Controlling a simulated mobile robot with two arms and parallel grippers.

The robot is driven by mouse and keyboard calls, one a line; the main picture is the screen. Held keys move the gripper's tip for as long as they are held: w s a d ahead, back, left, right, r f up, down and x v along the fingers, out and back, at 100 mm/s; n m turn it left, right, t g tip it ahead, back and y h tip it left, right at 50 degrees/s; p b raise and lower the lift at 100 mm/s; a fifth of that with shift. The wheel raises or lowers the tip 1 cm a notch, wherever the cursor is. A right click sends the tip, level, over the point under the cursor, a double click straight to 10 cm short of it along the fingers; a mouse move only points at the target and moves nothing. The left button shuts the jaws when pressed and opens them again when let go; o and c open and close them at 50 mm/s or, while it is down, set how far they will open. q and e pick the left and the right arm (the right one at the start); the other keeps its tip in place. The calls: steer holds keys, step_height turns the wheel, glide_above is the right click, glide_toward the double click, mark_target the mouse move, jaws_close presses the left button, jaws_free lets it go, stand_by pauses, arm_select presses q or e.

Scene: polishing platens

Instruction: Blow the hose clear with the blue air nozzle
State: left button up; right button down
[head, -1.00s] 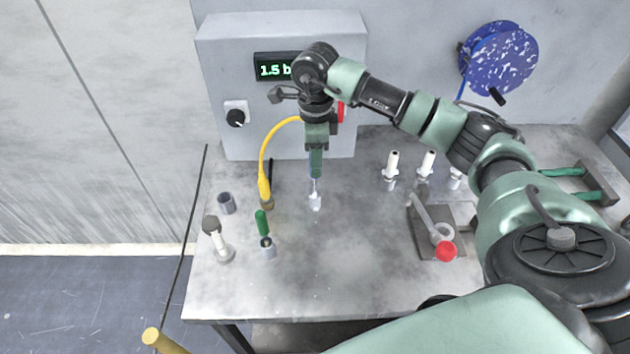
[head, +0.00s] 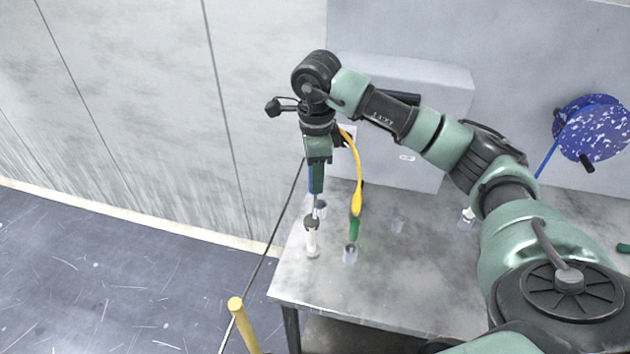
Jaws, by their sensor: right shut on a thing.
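My right gripper (head: 316,188) is shut on a slim thing with a blue strip, apparently the blue air nozzle (head: 310,180); the fingers hide most of it. Its thin grey tip points down, in the picture just above a white post with a dark top (head: 311,240); I cannot tell if they touch. A yellow hose (head: 358,180) curves down from behind my right wrist to the table, right of the gripper. Its lower end is partly hidden by a green-handled thing (head: 355,230) standing in a small grey cup (head: 350,254). My left gripper is not in view.
A grey cup (head: 321,209) stands behind the gripper tip. A blue hose reel (head: 592,128) hangs on the wall. A yellow-topped pole (head: 240,318) stands at the front left. The table's front middle is clear.

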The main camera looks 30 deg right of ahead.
steer(key=shift+w+a+r, duration=0.1)
steer(key=shift+a+r, duration=0.25)
steer(key=shift+a, duration=0.25)
steer(key=f, duration=0.1)
steer(key=d+f+b, duration=0.1)
steer(key=f, duration=0.1)
steer(key=shift+w, duration=0.2)
steer(key=shift+a+f+b, duration=0.1)
steer(key=shift+f+b, duration=0.2)
steer(key=shift+b, duration=0.1)
steer(key=shift+a+f, duration=0.15)
steer(key=shift+s+a+f, duration=0.1)
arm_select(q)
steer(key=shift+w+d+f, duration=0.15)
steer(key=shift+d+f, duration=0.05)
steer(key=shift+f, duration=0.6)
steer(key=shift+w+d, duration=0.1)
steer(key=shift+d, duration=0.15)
